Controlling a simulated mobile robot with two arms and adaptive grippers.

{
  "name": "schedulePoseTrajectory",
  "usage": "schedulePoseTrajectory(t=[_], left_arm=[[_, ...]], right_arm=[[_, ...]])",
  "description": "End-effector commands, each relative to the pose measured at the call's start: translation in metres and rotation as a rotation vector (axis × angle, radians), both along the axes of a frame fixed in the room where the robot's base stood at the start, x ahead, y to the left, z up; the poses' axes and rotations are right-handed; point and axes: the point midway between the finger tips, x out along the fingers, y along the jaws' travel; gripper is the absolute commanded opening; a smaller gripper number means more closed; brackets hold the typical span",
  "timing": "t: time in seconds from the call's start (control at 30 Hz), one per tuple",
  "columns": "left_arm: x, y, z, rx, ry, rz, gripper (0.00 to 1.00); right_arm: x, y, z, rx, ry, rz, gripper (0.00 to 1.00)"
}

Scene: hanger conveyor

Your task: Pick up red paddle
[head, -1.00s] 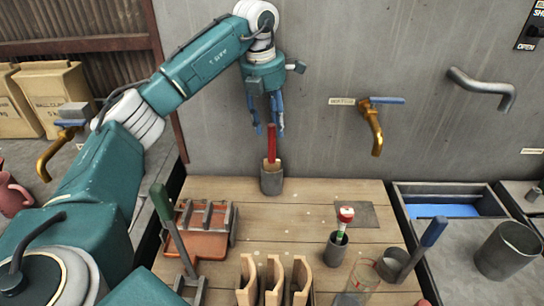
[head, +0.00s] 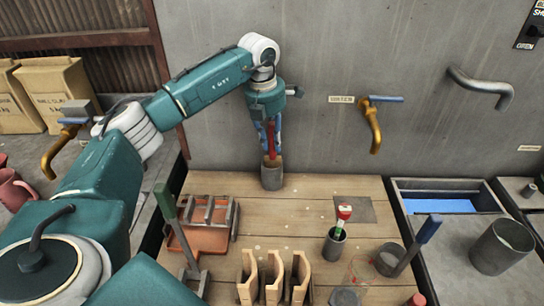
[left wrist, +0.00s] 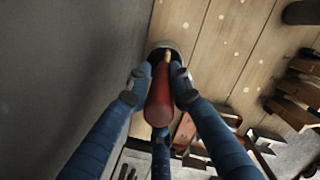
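The red paddle (head: 271,141) stands upright in a small grey cup (head: 271,176) at the back of the wooden table, its red handle up and a pale wooden part at the cup's rim. My left gripper (head: 269,146) points down over it, with its blue fingers around the handle. In the left wrist view the red handle (left wrist: 160,98) lies between the two fingertips of my left gripper (left wrist: 160,86). The fingertips are very close to it; I cannot tell whether they touch. The cup is mostly hidden there. My right gripper is not in view.
A wooden rack (head: 272,283) stands at the front. A green-handled tool (head: 172,222) is beside a reddish tray (head: 204,244). A cup with a red-and-green item (head: 335,246) and a blue-handled tool (head: 427,234) are at right. The grey wall (head: 330,60) rises close behind the paddle.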

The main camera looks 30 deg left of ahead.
Motion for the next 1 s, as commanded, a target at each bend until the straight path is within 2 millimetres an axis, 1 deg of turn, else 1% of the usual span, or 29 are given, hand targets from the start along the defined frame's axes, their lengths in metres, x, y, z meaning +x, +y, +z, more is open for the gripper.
schedulePoseTrajectory(t=[0.03, 0.07, 0.37, 0.47, 0.57, 0.67, 0.77, 1.0], left_arm=[[0.000, 0.000, 0.000, 0.000, -0.001, 0.000, 0.05], [0.000, 0.000, 0.000, 0.000, -0.001, 0.000, 0.00], [0.000, 0.000, 0.001, 0.000, -0.002, 0.000, 0.00], [0.001, 0.000, 0.005, 0.000, -0.002, 0.000, 0.00], [0.001, 0.000, 0.012, -0.001, -0.004, 0.000, 0.00], [0.002, 0.000, 0.025, -0.001, -0.005, 0.000, 0.00], [0.002, -0.001, 0.042, -0.002, -0.006, 0.000, 0.00], [0.001, -0.001, 0.091, -0.001, -0.006, -0.001, 0.00]], right_arm=[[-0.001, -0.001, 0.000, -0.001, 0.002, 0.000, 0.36], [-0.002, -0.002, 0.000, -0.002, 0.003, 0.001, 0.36], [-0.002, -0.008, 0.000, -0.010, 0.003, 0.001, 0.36], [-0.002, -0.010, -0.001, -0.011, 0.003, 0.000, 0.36], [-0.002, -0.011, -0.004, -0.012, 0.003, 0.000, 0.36], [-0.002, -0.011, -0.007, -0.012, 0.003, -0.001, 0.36], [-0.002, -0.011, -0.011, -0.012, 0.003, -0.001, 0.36], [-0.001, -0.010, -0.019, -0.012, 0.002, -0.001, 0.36]])
